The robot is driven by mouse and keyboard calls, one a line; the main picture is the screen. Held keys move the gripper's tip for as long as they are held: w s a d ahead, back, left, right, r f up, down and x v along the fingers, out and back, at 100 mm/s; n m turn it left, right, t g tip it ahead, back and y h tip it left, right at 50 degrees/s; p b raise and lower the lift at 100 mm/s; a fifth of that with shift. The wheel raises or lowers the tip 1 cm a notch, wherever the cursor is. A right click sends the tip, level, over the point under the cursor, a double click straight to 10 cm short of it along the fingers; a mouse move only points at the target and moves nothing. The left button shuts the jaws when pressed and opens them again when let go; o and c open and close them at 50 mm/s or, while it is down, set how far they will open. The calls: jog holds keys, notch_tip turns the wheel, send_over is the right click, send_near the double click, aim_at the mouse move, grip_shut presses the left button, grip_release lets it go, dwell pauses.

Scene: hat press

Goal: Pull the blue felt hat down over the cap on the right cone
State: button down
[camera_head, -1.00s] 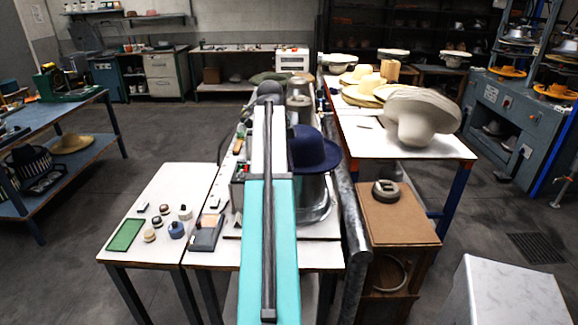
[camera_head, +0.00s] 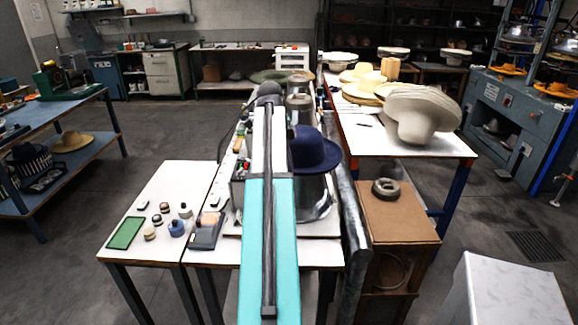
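The blue felt hat (camera_head: 316,150) sits, brim tilted slightly, on top of a metal form just right of my teal and white arm in the head view. The metal form (camera_head: 316,198) below it is partly hidden by the hat and by my arm. Another metal cone-like form (camera_head: 299,102) stands farther back on the same bench. I cannot make out a cap; it is hidden or too small to tell. My gripper is not visible; my arm runs away from the camera over the bench and hides the bench's middle.
A white side table (camera_head: 160,205) at left holds small pots and a green mat (camera_head: 126,233). At right, a white table (camera_head: 440,150) carries a large pale hat (camera_head: 418,115) and several others. A wooden cabinet (camera_head: 397,215) bears a dark ring (camera_head: 387,189).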

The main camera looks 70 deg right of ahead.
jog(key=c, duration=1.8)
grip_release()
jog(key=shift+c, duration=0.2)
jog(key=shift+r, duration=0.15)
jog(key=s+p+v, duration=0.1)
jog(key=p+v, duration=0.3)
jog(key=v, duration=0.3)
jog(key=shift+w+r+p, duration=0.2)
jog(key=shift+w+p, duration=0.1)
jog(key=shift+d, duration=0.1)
